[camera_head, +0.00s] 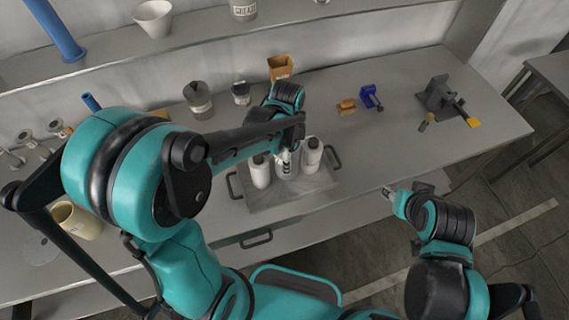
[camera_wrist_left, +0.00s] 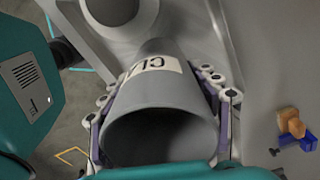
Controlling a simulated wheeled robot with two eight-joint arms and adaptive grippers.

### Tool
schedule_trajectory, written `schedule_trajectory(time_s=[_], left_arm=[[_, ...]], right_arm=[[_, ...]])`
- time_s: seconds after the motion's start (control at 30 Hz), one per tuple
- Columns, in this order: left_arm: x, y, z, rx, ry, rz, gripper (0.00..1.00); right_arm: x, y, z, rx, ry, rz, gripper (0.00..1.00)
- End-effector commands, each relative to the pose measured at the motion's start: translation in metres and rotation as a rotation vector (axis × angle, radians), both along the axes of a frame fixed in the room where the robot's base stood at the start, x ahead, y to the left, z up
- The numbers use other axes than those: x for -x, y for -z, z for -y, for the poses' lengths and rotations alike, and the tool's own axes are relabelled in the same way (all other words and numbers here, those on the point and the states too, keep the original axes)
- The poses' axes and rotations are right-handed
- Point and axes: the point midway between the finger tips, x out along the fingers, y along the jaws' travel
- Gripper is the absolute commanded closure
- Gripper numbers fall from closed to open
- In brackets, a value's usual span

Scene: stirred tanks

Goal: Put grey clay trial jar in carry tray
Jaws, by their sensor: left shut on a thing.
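The grey clay trial jar (camera_wrist_left: 160,100) fills the middle of the left wrist view, its open mouth towards the camera and a cream label with "CL" visible. My left gripper (camera_head: 286,154) is shut on it, a finger on each side. In the head view the jar (camera_head: 287,170) is between two white bottles, over or in the grey carry tray (camera_head: 290,196); I cannot tell whether it touches the tray floor. My right gripper (camera_head: 389,193) hangs right of the tray, apart from it; its fingers are too small to read.
A white bottle (camera_head: 260,173) stands left in the tray, another (camera_head: 311,156) right. Black handles rise at the tray's ends. Behind are dark jars (camera_head: 198,100) and a brown box (camera_head: 280,67). A blue clamp (camera_head: 370,97) and a vise (camera_head: 438,97) sit right.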

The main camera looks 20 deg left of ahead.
Motion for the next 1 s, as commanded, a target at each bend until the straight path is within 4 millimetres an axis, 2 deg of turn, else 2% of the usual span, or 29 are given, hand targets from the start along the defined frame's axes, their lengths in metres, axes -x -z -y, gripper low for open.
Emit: schedule_trajectory(time_s=[0.1,0.23,0.47,0.8,0.83,0.9,1.0], left_arm=[[-0.008,0.007,-0.007,0.000,-0.001,0.000,0.68],[-0.010,0.014,-0.009,0.000,0.001,0.000,0.68],[-0.010,0.047,-0.008,0.000,0.001,0.000,0.68],[-0.010,0.050,-0.008,0.000,0.001,0.000,0.68],[-0.010,0.051,-0.008,0.000,0.000,0.000,0.35],[-0.010,0.050,-0.008,0.000,0.000,0.000,0.16],[-0.010,0.049,-0.008,0.000,0.000,0.000,0.14]], right_arm=[[0.000,0.003,0.000,0.000,0.000,0.000,0.60],[0.000,0.005,0.000,0.000,0.000,0.000,0.60],[0.000,0.017,0.000,0.000,0.000,0.000,0.60],[0.000,0.018,0.000,0.000,0.000,0.000,0.60],[0.000,0.019,0.000,0.000,0.000,0.000,0.60],[0.000,0.018,0.000,0.000,0.000,0.000,0.60],[0.000,0.018,0.000,0.000,0.000,0.000,0.60]])
